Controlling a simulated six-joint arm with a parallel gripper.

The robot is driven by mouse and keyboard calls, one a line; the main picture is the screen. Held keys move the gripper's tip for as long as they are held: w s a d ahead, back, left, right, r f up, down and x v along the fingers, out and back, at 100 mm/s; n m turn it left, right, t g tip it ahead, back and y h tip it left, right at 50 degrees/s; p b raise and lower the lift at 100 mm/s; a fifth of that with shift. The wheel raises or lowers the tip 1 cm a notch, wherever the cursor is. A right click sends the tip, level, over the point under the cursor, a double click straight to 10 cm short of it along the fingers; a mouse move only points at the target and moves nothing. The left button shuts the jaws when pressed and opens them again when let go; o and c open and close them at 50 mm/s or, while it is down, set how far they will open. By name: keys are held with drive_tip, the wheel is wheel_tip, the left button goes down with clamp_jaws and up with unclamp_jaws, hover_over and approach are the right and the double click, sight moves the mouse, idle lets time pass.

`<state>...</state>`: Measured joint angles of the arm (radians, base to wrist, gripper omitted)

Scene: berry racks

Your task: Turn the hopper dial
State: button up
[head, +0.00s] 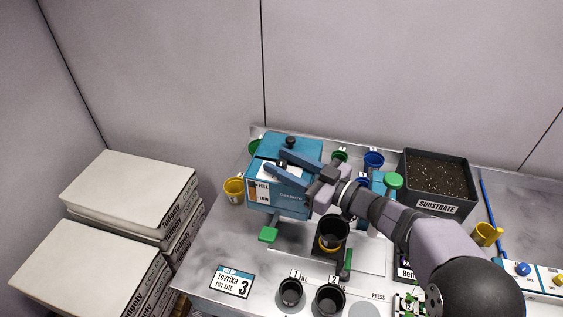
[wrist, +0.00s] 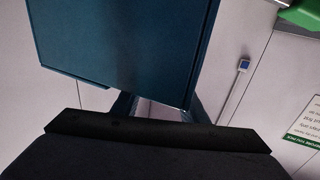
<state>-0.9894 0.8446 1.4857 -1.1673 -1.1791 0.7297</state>
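The blue hopper (head: 285,192) stands at the back left of the bench, with a FULL/LOW gauge on its front. A black knob (head: 290,141) sits on its top; I cannot tell whether this is the dial. My gripper (head: 267,161) is over the upper front of the hopper, its two fingers spread apart with no object visible between them. It hides part of the hopper. In the wrist view, a large dark blue panel (wrist: 120,45), apparently the hopper, fills the upper left, with the fingers (wrist: 158,108) below it. Contact cannot be told.
A black pot (head: 333,233) stands below the hopper's right side, and a green handle (head: 268,235) at its lower left. A substrate tray (head: 437,201) is at the back right. Coloured cups surround the hopper. Two dark pots (head: 290,291) are at the front edge.

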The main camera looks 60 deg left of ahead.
sight(308, 175)
drive_tip(key=b+v, duration=0.2)
drive_tip(key=v, duration=0.4)
drive_tip(key=shift+w+d+b, duration=0.15)
drive_tip(key=shift+d+b, duration=0.2)
drive_tip(key=shift+s+a, duration=0.1)
drive_tip(key=shift+s, duration=0.15)
drive_tip(key=s+d+r, duration=0.1)
drive_tip(key=s+r, duration=0.4)
drive_tip(key=s, duration=0.2)
drive_tip(key=w+d+f+m+t+y, duration=0.1)
drive_tip(key=w+d+f+m+t, duration=0.1)
drive_tip(key=w+f+m+t, duration=0.2)
drive_tip(key=shift+w+d+f+t+y, duration=0.3)
drive_tip(key=shift+w+f+t, duration=0.35)
drive_tip(key=shift+t, duration=0.35)
drive_tip(key=shift+a+r, duration=0.1)
drive_tip(key=shift+a, duration=0.05)
